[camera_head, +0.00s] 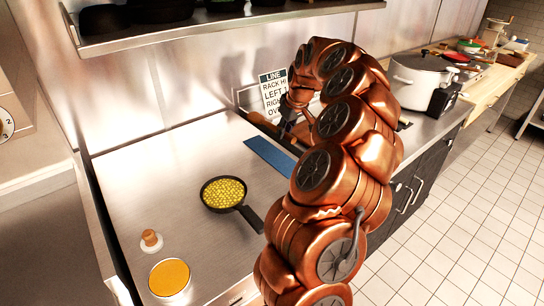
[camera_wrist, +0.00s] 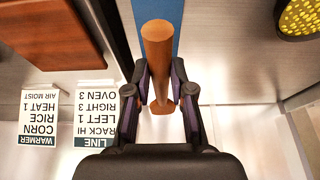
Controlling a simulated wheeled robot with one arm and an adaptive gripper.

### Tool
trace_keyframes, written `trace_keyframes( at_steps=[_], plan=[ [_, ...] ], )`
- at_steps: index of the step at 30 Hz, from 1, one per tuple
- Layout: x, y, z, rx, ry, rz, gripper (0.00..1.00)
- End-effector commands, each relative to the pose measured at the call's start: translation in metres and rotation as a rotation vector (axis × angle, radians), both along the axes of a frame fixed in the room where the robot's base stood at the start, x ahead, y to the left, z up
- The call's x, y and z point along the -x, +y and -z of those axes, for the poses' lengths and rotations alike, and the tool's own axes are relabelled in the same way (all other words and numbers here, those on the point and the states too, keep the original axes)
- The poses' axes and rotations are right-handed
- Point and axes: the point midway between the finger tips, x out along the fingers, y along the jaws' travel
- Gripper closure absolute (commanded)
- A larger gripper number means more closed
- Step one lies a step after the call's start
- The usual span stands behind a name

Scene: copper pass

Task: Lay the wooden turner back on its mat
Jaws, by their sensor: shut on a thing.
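The blue mat (camera_head: 268,154) lies on the steel counter, left of my arm in the head view. A strip of it shows at the top of the wrist view (camera_wrist: 172,12). My gripper (camera_wrist: 160,88) is shut on the wooden turner (camera_wrist: 157,48), with a finger on each side of it. The turner's rounded brown end points up the picture, in front of the mat strip. Whether it touches the mat I cannot tell. In the head view my gripper (camera_head: 287,117) is near the back wall beyond the mat, partly hidden by my arm.
A black pan (camera_head: 223,193) of yellow corn stands left of the mat. A wooden board (camera_wrist: 45,35) is beside the mat. Signs (camera_head: 273,92) stand at the wall. A pot (camera_head: 418,80) is right of my arm, under no shelf. A shelf (camera_head: 220,22) hangs above.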

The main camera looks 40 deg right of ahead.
Motion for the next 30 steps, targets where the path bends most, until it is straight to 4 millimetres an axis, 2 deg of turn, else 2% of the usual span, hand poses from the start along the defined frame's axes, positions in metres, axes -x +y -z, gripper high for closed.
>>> trace_keyframes(
  at_steps=[8, 15, 30],
  plan=[
    [0.005, -0.003, 0.017, -0.004, -0.006, 0.015, 1.0],
    [0.005, -0.002, 0.054, -0.007, -0.005, 0.014, 1.0],
    [0.004, -0.002, 0.103, -0.003, -0.006, 0.012, 1.0]
  ],
)
